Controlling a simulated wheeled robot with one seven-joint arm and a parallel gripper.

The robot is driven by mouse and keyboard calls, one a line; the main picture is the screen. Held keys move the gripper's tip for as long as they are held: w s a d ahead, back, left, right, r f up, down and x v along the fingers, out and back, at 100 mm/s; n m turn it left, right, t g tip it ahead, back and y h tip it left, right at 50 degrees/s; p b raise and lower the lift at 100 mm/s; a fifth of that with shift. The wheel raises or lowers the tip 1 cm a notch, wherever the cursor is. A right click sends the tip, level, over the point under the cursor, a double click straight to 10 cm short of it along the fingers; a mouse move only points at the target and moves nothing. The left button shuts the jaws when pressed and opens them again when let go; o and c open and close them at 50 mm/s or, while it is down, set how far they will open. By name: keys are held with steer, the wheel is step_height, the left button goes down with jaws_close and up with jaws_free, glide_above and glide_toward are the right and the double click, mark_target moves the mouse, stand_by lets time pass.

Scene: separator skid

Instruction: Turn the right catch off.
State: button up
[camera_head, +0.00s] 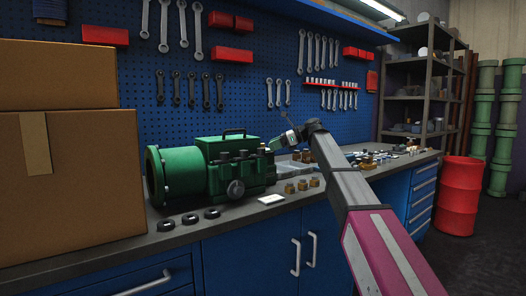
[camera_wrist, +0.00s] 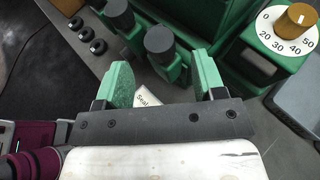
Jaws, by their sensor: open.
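The green separator skid (camera_head: 215,170) stands on the workbench, with a flanged cylinder at its left end and a handle on top. Several black caps or knobs line its front edge; which one is the right catch I cannot tell. In the wrist view one black knob (camera_wrist: 160,42) lies just beyond my gripper, and another black knob (camera_wrist: 118,13) is farther to the left. My gripper (camera_wrist: 165,78) is open, its green fingers apart with nothing held between them. In the head view my gripper (camera_head: 285,138) is at the machine's right end.
A brass dial knob (camera_wrist: 297,18) on a numbered scale is right of the fingers. A white card (camera_wrist: 148,100) shows between them. Black rings (camera_head: 190,219) and brass fittings (camera_head: 302,185) lie on the bench. Cardboard boxes (camera_head: 75,190) stand at left.

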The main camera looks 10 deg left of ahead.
mark_target(261, 149)
steer(key=shift+x, duration=3)
steer(key=c, duration=0.9)
